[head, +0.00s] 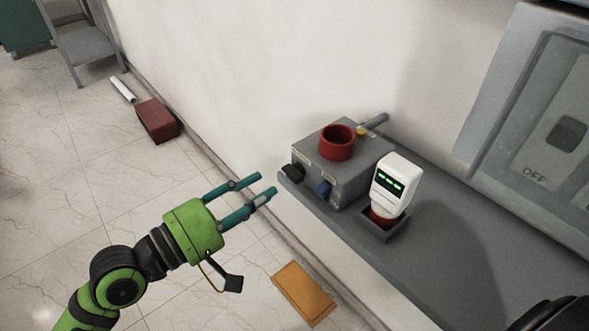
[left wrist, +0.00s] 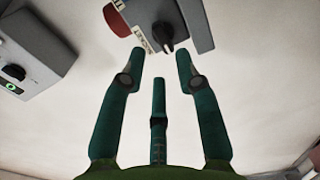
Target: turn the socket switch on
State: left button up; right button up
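A grey box (head: 345,165) with a red round socket (head: 338,143) on top stands on the grey shelf. In the left wrist view, a black rotary knob (left wrist: 162,35) with a white pointer lies just beyond the open fingers (left wrist: 160,54), beside a partly readable label. I cannot tell whether it is the switch's on or off position.
A white device (head: 389,184) with a green-lit display stands upright in a holder on the shelf (head: 430,235). A wall panel with an OFF switch (head: 567,135) is at the right. An orange-brown block (head: 303,293) and a dark red box (head: 157,121) lie on the floor.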

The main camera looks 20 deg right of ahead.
aim_at(288, 175)
pick_arm(q)
jog(key=shift+x, duration=2.75)
grip_shut()
